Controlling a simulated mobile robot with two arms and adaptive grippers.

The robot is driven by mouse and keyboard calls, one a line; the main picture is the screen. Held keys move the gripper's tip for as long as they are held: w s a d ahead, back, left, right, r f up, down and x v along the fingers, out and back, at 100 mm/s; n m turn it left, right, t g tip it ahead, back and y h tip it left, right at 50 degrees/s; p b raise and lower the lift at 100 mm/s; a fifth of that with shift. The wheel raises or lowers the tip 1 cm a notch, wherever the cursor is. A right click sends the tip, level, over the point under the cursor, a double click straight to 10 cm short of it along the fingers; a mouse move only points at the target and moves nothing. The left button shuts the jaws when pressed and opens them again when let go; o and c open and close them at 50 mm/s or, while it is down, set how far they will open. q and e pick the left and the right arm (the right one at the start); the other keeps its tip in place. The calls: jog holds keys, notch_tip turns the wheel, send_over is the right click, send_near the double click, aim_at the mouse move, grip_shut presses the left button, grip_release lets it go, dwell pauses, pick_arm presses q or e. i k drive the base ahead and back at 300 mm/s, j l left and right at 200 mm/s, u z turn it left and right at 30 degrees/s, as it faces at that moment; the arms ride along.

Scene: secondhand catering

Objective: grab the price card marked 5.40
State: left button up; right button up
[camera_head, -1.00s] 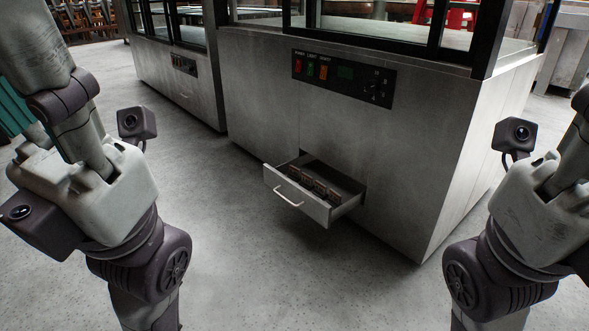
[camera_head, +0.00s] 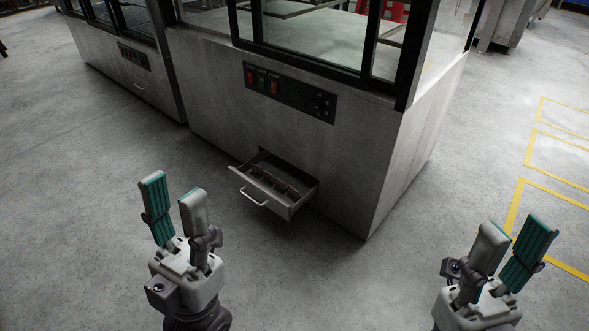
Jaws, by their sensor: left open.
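An open drawer (camera_head: 270,200) juts from the lower front of the metal display cabinet (camera_head: 250,125). Several small dark brown items (camera_head: 275,182) lie in a row inside it; they may be cards, but no marking is readable, so I cannot tell whether one is marked 5.40. My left gripper (camera_head: 172,192) is open and empty, pointing up, to the left of the drawer and nearer to me. My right gripper (camera_head: 516,232) has its fingers apart and empty, well to the right of the drawer.
The drawer has a pale bar handle (camera_head: 253,199). A control panel (camera_head: 289,92) with coloured switches sits above it. A second cabinet (camera_head: 130,70) stands to the left. Yellow floor lines (camera_head: 556,187) lie at the right. The floor between my grippers is clear.

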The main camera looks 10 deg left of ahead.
aim_at(256, 171)
jog(key=i+j+z, duration=0.15)
jog(key=j+z, duration=0.25)
jog(key=i+j+z, duration=0.15)
jog(key=z, duration=0.2)
jog(key=j+z, duration=0.55)
jog(key=j, duration=1.15)
jog(key=j+z, duration=0.2)
jog(key=j, duration=1.1)
jog(key=j+z, duration=0.15)
jog(key=j, duration=1.1)
jog(key=k, duration=0.05)
